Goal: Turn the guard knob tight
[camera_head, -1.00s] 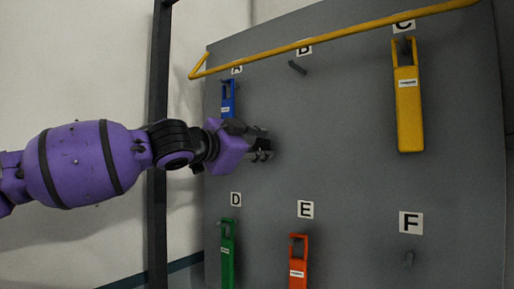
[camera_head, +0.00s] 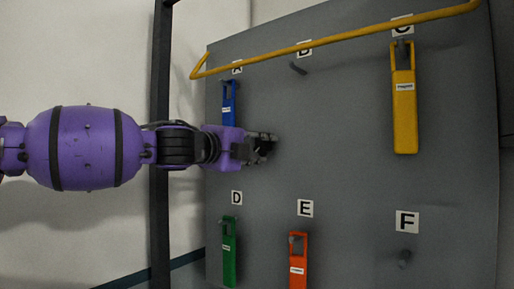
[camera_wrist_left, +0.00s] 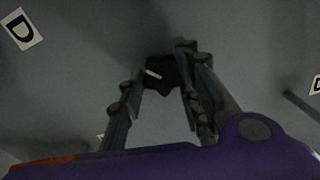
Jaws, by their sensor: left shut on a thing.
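My left gripper (camera_head: 268,147) reaches in from the left to the grey board, in its middle-left part between labels A and D. In the left wrist view its two fingers are closed around a dark knob (camera_wrist_left: 161,72) with a short white mark on it. The knob sits against the board between the fingertips. My right gripper is not in view.
A yellow bar (camera_head: 335,38) crosses the board's top. Blue (camera_head: 228,110), yellow (camera_head: 404,105), green (camera_head: 229,255) and orange (camera_head: 298,262) tags hang on pegs. Pegs at B (camera_head: 298,68) and F (camera_head: 405,258) are bare. The board's middle is clear.

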